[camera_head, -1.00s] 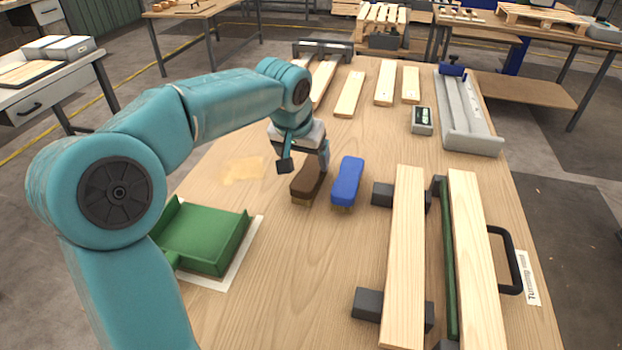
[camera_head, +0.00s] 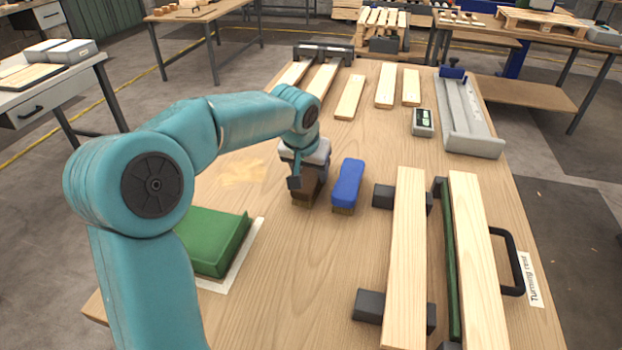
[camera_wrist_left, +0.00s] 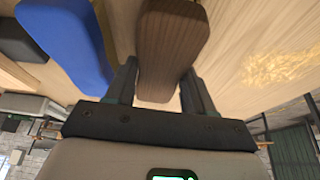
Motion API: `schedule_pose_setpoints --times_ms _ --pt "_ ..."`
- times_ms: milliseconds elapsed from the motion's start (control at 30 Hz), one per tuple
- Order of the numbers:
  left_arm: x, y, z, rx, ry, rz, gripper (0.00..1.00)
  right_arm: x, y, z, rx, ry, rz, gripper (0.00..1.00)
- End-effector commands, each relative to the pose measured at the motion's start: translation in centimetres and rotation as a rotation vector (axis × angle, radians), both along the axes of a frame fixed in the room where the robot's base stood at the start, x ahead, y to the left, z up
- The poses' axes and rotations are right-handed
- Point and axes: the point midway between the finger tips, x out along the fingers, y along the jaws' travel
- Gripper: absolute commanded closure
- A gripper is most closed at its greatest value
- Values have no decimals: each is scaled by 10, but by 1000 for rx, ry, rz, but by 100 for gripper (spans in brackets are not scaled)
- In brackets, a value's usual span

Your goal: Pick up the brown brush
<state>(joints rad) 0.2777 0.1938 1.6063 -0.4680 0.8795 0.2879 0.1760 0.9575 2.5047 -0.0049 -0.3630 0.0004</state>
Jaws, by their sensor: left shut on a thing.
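The brown brush (camera_head: 308,193) stands on the wooden table, bristles down, just left of a blue brush (camera_head: 347,182). My left gripper (camera_head: 309,180) is over the brown brush from above and is shut on it. In the left wrist view the brown brush (camera_wrist_left: 172,45) lies between the two fingers of the left gripper (camera_wrist_left: 158,88). The blue brush (camera_wrist_left: 72,38) is beside it there, apart from the fingers. The gripper hides part of the brown brush in the head view. My right gripper is not in view.
Two long boards (camera_head: 407,260) rest on dark blocks at the right. A patch of sawdust (camera_head: 243,172) is left of the brush. Small planks (camera_head: 350,97) lie at the back.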

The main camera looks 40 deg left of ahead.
Motion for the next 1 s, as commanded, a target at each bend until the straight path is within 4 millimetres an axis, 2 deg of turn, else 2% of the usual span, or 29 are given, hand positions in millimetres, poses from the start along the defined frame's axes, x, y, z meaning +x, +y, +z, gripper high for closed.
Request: schedule_pose_setpoints --times_ms 233,367,467,567,800,1000 --pt "0 0 3 0 1 0 82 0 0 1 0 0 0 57" --pt "0 0 17 1 -2 0 82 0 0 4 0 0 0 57" --pt "0 0 37 0 -3 1 82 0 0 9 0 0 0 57" --pt "1 0 65 1 -6 1 82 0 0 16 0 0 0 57" --pt "1 0 142 0 -4 -1 82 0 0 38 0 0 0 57" --pt "0 0 184 -1 -1 1 82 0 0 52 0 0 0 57"
